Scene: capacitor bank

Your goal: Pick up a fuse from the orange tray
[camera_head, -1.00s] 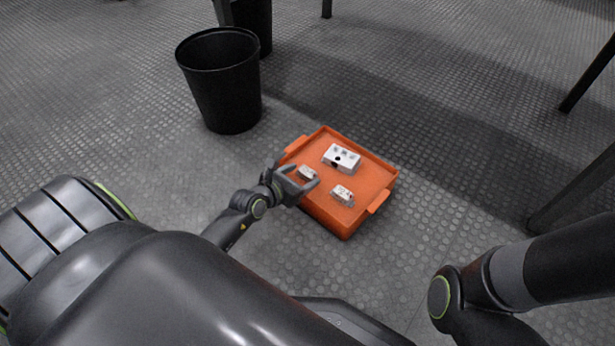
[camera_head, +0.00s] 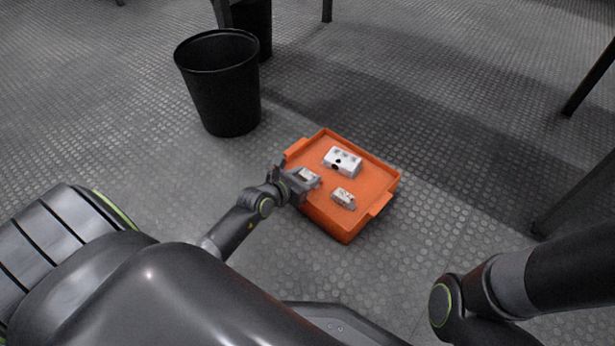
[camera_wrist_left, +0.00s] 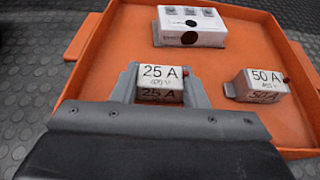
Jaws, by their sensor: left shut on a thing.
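The orange tray (camera_head: 369,184) sits on the floor; its wall and floor also show in the left wrist view (camera_wrist_left: 118,45). My left gripper (camera_head: 304,179) is over the tray's left side, shut on the 25 A fuse (camera_wrist_left: 161,84), a small white block between its two fingers. In the head view the fuse (camera_head: 309,177) is partly covered by the gripper. The 50 A fuse (camera_wrist_left: 259,85) lies in the tray to the right, apart from the gripper; it also shows in the head view (camera_head: 343,198). Whether the held fuse touches the tray floor, I cannot tell. My right gripper is out of view.
A white box with a black round spot (camera_head: 342,161) lies at the back of the tray and in the left wrist view (camera_wrist_left: 190,27). A black bin (camera_head: 222,85) stands behind left, with another bin behind it. Dark legs (camera_head: 588,80) stand at the right. Floor right of the tray is clear.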

